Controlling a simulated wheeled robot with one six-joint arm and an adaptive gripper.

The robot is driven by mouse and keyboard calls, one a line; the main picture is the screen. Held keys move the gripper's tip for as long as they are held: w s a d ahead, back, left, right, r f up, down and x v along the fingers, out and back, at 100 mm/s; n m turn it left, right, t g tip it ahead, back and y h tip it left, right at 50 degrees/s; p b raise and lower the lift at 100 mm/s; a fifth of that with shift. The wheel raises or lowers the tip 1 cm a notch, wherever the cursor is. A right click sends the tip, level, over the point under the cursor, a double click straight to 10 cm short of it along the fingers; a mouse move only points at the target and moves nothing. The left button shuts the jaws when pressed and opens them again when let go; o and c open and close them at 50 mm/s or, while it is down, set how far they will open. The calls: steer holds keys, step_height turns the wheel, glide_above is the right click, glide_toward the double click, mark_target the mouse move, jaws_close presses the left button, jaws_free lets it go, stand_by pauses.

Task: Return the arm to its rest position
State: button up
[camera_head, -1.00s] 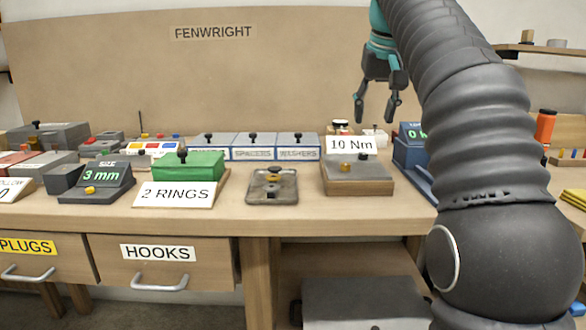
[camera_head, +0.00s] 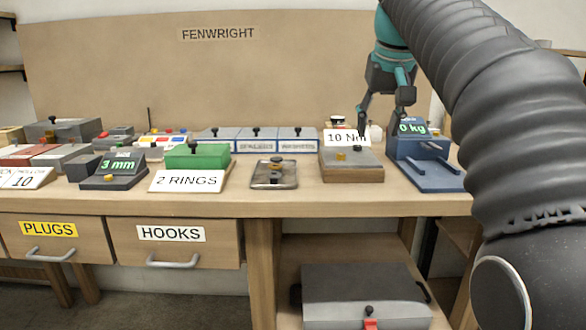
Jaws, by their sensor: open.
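My gripper (camera_head: 381,130) hangs from my arm at the upper right, fingers pointing down. Its two dark fingers are spread apart with nothing between them. In the picture, the left fingertip overlaps the edge of the "10 Nm" card (camera_head: 341,138), and the right finger is in front of the blue scale (camera_head: 425,165) reading "0 kg". I cannot tell whether the fingertips touch anything. My dark ribbed arm covers the right side of the view.
The workbench (camera_head: 330,204) holds a green box (camera_head: 197,157) behind a "2 RINGS" card (camera_head: 187,181), a small metal plate (camera_head: 274,175), and a "3 mm" gauge (camera_head: 117,167). Drawers (camera_head: 176,244) are below. A grey case (camera_head: 363,290) stands on the lower shelf.

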steer(key=s+f, duration=1.2)
steer(key=f, duration=0.3)
steer(key=s+f, duration=1.3)
steer(key=f, duration=0.2)
steer(key=shift+s+f+t, duration=0.15)
steer(key=shift+f+t, duration=0.15)
steer(key=shift+t, duration=0.1)
